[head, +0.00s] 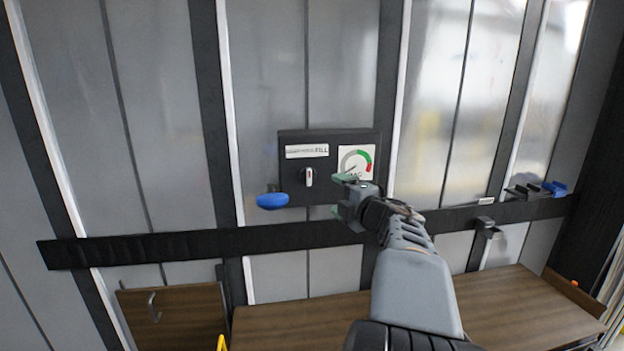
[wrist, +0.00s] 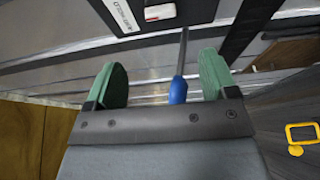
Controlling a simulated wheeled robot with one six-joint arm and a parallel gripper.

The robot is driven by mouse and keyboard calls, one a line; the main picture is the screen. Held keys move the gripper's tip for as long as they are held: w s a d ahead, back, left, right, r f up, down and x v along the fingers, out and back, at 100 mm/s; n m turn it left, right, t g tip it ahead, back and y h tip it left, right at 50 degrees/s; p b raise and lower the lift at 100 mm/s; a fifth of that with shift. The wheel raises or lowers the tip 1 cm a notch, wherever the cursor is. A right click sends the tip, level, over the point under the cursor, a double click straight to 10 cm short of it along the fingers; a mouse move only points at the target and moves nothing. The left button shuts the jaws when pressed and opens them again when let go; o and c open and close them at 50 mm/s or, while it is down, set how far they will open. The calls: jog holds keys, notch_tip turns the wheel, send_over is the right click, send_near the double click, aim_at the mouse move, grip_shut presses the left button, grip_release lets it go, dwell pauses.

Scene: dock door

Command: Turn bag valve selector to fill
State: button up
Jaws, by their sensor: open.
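The valve selector (head: 308,177) is a small dark knob with a pale handle, standing about upright on a black panel (head: 325,140). A white label (head: 306,151) above it has "FILL" legible at its right end. In the wrist view the selector (wrist: 160,12) shows at the top edge, with the label (wrist: 122,16) to its left. My gripper (head: 341,195) is open and empty, in front of the panel's lower right, right of the selector and apart from it. In the wrist view its green fingers (wrist: 163,80) are spread wide, below the selector.
A gauge (head: 357,160) with a green and red arc sits right of the selector. A blue handle (head: 272,201) sticks out at the panel's lower left; it also shows between the fingers in the wrist view (wrist: 178,91). A black rail (head: 180,246) crosses below, above a wooden bench (head: 520,300).

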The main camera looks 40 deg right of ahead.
aim_at(310, 180)
jog(key=w, duration=0.4)
jog(key=w+p, duration=0.1)
jog(key=w, duration=0.3)
jog(key=w+p, duration=0.1)
jog(key=w, duration=0.3)
jog(key=shift+w+d, duration=0.25)
jog(key=shift+d, duration=0.05)
jog(key=c, duration=0.9)
jog(key=shift+c, duration=0.2)
jog(key=shift+f+m+t+b, duration=0.25)
jog(key=shift+m+t+b, duration=0.05)
jog(key=shift+m+b, duration=0.5)
jog(key=m+b, duration=0.1)
jog(key=m, duration=0.1)
jog(key=m+t+b, duration=0.1)
jog(key=b, duration=0.1)
jog(key=shift+f+m+h, duration=0.2)
jog(key=shift+m+h, duration=0.2)
jog(key=m+h+b, duration=0.1)
jog(key=m+b, duration=0.1)
jog(key=m+t+h+b, duration=0.1)
jog(key=m+b, duration=0.1)
jog(key=m, duration=0.1)
jog(key=shift+a, duration=0.1)
jog(key=shift+r+m+b, duration=0.15)
jog(key=shift+m+b, duration=0.2)
jog(key=shift+m, duration=0.15)
